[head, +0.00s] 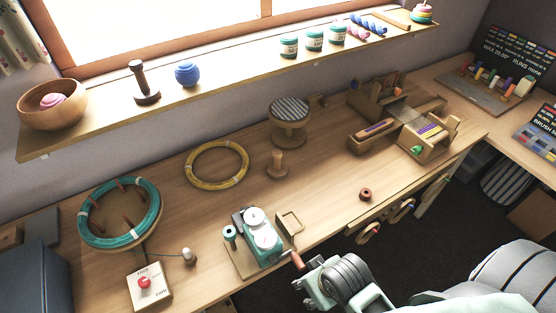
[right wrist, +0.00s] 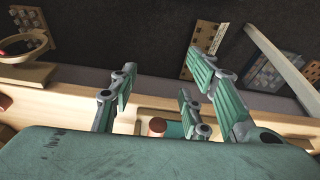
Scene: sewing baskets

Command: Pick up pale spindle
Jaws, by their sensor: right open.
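The pale spindle (head: 277,163), a light wooden peg on a round base, stands upright on the table in the head view, behind the teal machine and in front of the striped round stool-like stand. My right gripper (head: 308,286) is open by the table's front edge, nearer than the spindle and well apart from it, close to the machine's red-brown crank handle. In the right wrist view the right gripper (right wrist: 160,78) has its fingers spread with nothing held between them. The spindle is not recognisable there. My left gripper is out of view.
The teal machine (head: 257,238) stands between table edge and spindle. A yellow hoop (head: 217,164) lies left of the spindle. The striped stand (head: 289,118) is behind it. A small brown ring (head: 365,194) lies right. The tabletop right of the spindle is mostly clear.

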